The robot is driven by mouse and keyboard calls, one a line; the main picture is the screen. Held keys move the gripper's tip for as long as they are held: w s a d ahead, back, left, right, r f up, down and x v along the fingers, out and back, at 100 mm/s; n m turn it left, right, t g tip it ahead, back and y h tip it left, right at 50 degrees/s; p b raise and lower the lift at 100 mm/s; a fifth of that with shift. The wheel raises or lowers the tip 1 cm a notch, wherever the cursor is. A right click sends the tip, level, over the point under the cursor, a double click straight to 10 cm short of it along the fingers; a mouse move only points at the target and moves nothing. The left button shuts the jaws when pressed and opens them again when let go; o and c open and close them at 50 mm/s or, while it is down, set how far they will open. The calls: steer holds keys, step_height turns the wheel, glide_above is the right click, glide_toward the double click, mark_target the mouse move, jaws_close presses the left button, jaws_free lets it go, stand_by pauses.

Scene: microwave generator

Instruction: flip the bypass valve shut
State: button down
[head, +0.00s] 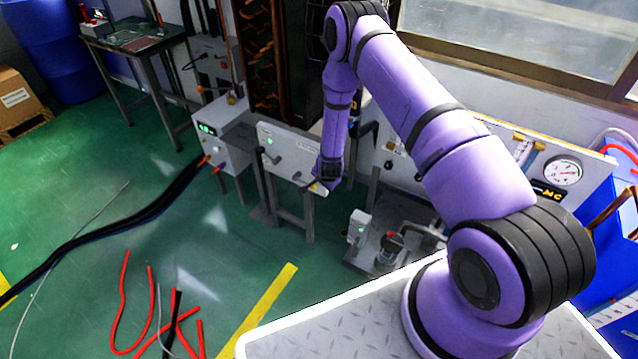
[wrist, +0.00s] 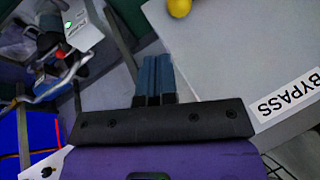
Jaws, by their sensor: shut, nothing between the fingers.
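My gripper (wrist: 154,78) is shut, with its blue fingertips together and nothing between them. In the wrist view the fingers lie over the edge of a grey panel (wrist: 235,55). A "BYPASS" label (wrist: 289,98) is on this panel at the right. A round yellow knob (wrist: 179,7) shows at the top edge, beyond the fingertips and apart from them; the rest of the part it belongs to is out of frame. In the head view my gripper (head: 322,187) is at the right end of a light grey box (head: 290,150). My arm hides part of that box, and the valve's position cannot be made out.
A grey unit with a green display (head: 207,130) stands left of the box. A small pump-like device (head: 388,247) sits low to the right. A white panel with a round gauge (head: 562,171) is farther right. Red and black hoses (head: 150,300) lie on the green floor.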

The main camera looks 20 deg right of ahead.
steer(key=s+d+r, duration=0.1)
steer(key=s+r, duration=0.1)
steer(key=s, duration=0.3)
steer(key=shift+s+r, duration=0.3)
steer(key=shift+r, duration=0.1)
